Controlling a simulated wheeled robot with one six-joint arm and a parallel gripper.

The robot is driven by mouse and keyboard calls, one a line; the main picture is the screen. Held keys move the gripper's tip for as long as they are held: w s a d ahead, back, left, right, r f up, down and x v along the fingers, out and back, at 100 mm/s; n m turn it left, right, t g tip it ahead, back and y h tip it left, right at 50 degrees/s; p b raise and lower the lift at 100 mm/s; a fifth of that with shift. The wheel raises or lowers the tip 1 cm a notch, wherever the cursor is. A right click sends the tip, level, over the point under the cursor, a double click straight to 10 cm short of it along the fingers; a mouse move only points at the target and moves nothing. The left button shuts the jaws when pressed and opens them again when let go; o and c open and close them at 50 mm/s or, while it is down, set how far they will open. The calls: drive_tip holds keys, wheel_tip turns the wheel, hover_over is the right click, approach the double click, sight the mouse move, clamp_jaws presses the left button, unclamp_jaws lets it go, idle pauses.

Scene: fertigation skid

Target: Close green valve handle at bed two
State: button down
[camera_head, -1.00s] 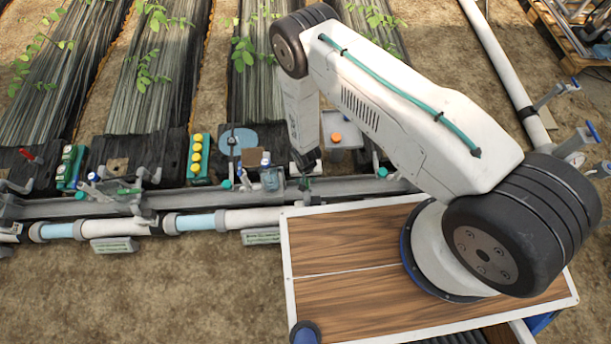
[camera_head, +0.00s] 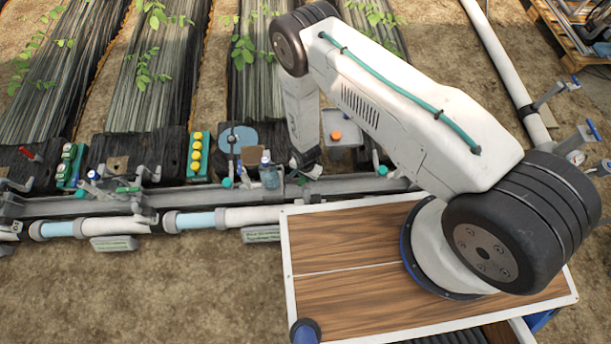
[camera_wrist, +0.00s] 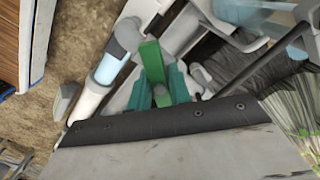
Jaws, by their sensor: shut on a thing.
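In the wrist view, a bright green valve handle (camera_wrist: 151,60) stands between the two teal fingers of my gripper (camera_wrist: 159,88). The gripper is shut on the handle, with its far end showing past the fingertips. In the head view, my gripper (camera_head: 302,177) is low at the grey rail, and mostly hidden by my own wrist; only a small green bit shows there. Another green handle (camera_head: 129,189) lies on the rail further left. The valve body under the held handle is largely hidden.
A grey rail (camera_head: 340,188) and a white and clear pipe (camera_head: 250,217) run across the front of the planted beds. A blue-capped bottle (camera_head: 269,176) stands just left of my gripper. A grey box with an orange knob (camera_head: 337,136) is behind. A red handle (camera_head: 30,154) sits far left.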

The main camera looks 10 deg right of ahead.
drive_tip(key=m, duration=1.2)
drive_tip(key=c, duration=1.2)
unclamp_jaws()
wheel_tip(320, 180, up, 10)
